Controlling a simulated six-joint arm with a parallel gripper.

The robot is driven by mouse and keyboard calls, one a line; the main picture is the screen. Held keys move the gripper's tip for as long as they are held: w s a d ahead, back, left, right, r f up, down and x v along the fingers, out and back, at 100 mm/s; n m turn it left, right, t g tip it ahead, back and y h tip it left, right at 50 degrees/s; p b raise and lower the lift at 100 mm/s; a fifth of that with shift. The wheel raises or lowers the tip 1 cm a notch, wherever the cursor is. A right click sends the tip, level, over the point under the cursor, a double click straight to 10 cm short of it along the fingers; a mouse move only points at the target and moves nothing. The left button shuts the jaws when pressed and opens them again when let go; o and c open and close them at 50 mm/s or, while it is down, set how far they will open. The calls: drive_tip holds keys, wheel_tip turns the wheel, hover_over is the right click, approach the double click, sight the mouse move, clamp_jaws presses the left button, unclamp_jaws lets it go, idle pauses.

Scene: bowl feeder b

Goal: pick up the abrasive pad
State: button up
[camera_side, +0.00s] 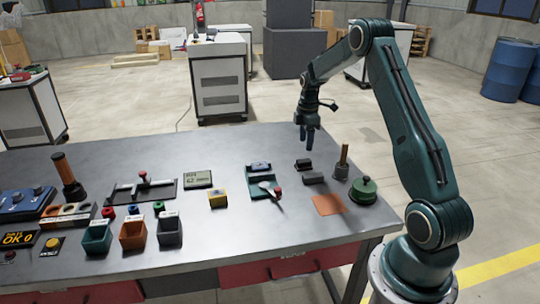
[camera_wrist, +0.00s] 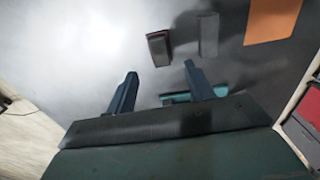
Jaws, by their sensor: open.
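My gripper (camera_side: 307,140) hangs above the far part of the metal bench, fingers pointing down, open and empty. In the wrist view its two blue fingers (camera_wrist: 160,72) are apart. Beyond them lie a small dark block (camera_wrist: 159,48) and a flat grey block (camera_wrist: 208,35), side by side. In the side view the dark block (camera_side: 303,164) is below the fingers and the grey block (camera_side: 313,177) is just nearer the camera. A thin orange square (camera_side: 328,204) lies flat nearby. I cannot tell for certain which of these is the abrasive pad.
A wooden-handled tool (camera_side: 342,163) stands upright beside the grey block. A round green lidded pot (camera_side: 363,190) is to its right. A tray with a red-knobbed lever (camera_side: 265,187) lies left. Three small bins (camera_side: 133,235) stand further left. The front middle of the bench is clear.

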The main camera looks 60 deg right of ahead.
sight(304, 160)
drive_tip(key=shift+f, duration=1.2)
drive_tip(key=shift+f, duration=0.1)
drive_tip(key=shift+w+f, duration=0.1)
drive_tip(key=shift+f, duration=2.4)
drive_tip(key=c, duration=1.1)
drive_tip(key=shift+r, duration=0.1)
wheel_tip(304, 160, up, 20)
